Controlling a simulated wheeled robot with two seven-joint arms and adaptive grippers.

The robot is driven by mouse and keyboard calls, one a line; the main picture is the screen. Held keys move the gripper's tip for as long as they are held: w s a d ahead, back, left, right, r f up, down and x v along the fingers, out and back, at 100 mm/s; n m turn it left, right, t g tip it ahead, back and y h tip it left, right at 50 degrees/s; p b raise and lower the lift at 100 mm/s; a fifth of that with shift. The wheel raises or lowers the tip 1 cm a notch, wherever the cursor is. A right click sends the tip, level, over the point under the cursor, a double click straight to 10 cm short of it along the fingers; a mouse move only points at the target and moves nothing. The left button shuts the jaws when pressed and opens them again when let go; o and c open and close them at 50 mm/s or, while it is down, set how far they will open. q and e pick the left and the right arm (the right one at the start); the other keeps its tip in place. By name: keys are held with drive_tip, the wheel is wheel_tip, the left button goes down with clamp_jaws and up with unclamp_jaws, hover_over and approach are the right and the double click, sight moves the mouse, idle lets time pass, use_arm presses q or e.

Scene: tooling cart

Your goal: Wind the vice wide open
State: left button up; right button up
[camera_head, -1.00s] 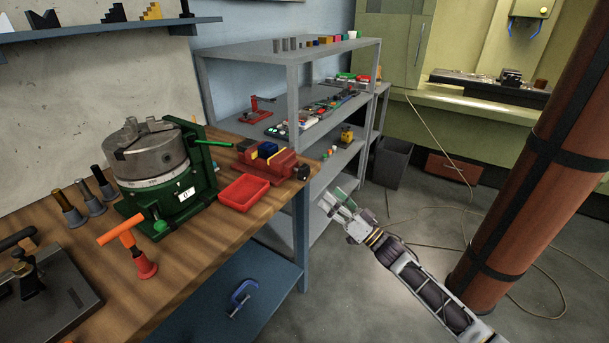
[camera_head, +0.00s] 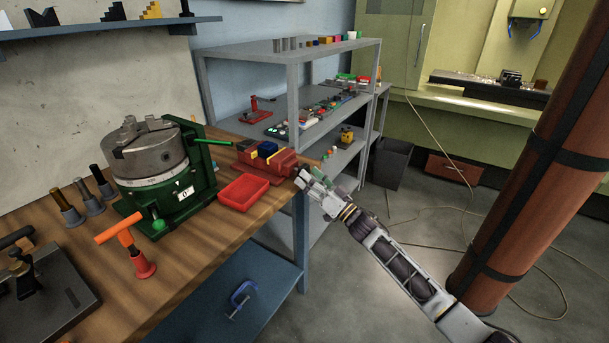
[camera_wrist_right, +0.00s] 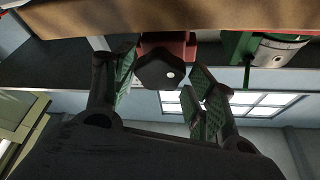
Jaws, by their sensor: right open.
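The red vice (camera_head: 284,164) sits at the right end of the wooden bench, with blue and yellow pieces at its jaws. Its dark knob (camera_wrist_right: 160,70) faces my right wrist camera, and its red body (camera_wrist_right: 178,42) shows behind it. My right gripper (camera_head: 303,181) is at the vice's right end, just off the bench edge. In the wrist view its green-padded fingers (camera_wrist_right: 164,80) are open, one on each side of the knob. I cannot tell whether they touch it. In the head view the gripper largely covers the knob. My left gripper is not in view.
A red tray (camera_head: 243,193) lies in front of the vice. A green rotary table with a grey chuck (camera_head: 150,152) stands to the left, its green handle (camera_head: 214,142) pointing toward the vice. Grey shelving (camera_head: 293,95) stands behind.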

drive_tip(key=shift+x, duration=1.05)
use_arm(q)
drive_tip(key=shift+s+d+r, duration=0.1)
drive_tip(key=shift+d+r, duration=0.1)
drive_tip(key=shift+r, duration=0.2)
use_arm(e)
drive_tip(key=shift+w+a+r, duration=0.1)
drive_tip(key=shift+w+a, duration=0.05)
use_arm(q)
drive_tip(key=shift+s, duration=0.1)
